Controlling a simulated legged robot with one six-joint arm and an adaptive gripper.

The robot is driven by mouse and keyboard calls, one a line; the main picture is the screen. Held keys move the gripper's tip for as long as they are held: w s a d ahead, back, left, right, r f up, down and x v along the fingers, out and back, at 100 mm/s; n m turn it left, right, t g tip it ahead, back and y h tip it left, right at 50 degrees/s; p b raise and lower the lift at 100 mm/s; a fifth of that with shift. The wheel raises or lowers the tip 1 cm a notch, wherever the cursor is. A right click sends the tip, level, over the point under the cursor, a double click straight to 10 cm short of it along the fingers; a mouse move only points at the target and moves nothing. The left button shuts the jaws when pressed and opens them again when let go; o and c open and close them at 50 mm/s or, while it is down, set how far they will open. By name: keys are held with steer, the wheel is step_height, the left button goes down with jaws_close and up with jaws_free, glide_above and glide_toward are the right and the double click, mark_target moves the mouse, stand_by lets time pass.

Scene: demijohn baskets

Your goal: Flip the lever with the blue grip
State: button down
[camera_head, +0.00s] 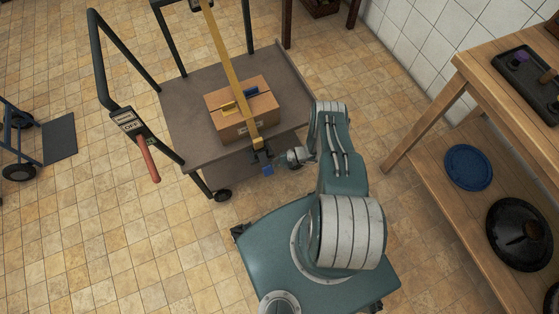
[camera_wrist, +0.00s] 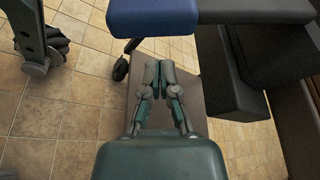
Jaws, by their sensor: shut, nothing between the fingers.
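A small blue block (camera_head: 267,170), which looks like the blue grip, shows beside the lower end of a yellow bar (camera_head: 231,72) in the head view. In the wrist view the blue grip (camera_wrist: 152,14) is large and close at the top edge. My gripper (camera_wrist: 159,70) is shut and empty, its fingertips just below the grip in that picture; I cannot tell whether they touch it. In the head view my wrist (camera_head: 295,156) is right of the grip, and the fingers are hard to make out. The lever's arm and pivot are not clear.
A cart (camera_head: 188,99) carries a cardboard box (camera_head: 243,113). A lever with a red grip (camera_head: 148,160) hangs by an ON/OFF plate (camera_head: 127,122) on its handle. Dark blocks (camera_wrist: 245,75) crowd the wrist view's right.

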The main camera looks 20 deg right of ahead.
mark_target(271, 167)
steer(key=shift+s+d+r, duration=0.1)
steer(key=shift+s+r, duration=0.55)
steer(key=shift+r, duration=0.15)
steer(key=shift+s+d+r, duration=0.1)
steer(key=shift+s+r, duration=0.5)
steer(key=shift+r, duration=0.2)
steer(key=shift+s+r+m+g, duration=0.25)
steer(key=shift+s+m+g, duration=0.05)
steer(key=shift+m, duration=0.1)
steer(key=shift+s+r+m+g, duration=0.5)
steer(key=shift+r+m, duration=0.1)
steer(key=shift+m, duration=0.3)
steer(key=shift+s+r+m+g, duration=0.25)
steer(key=shift+r+m, duration=0.15)
steer(key=shift+m, duration=0.1)
steer(key=shift+s+r+m+g, duration=0.15)
steer(key=shift+r+m+g, duration=0.1)
steer(key=shift+r+m, duration=0.2)
steer(key=r+m+g, duration=0.2)
steer(key=m, duration=0.1)
steer(key=shift+s+r, duration=0.3)
steer(key=shift+r, duration=0.1)
steer(key=shift+r+m, duration=0.25)
steer(key=shift+r, duration=0.15)
steer(key=shift+r, duration=0.1)
steer(key=shift+w, duration=0.1)
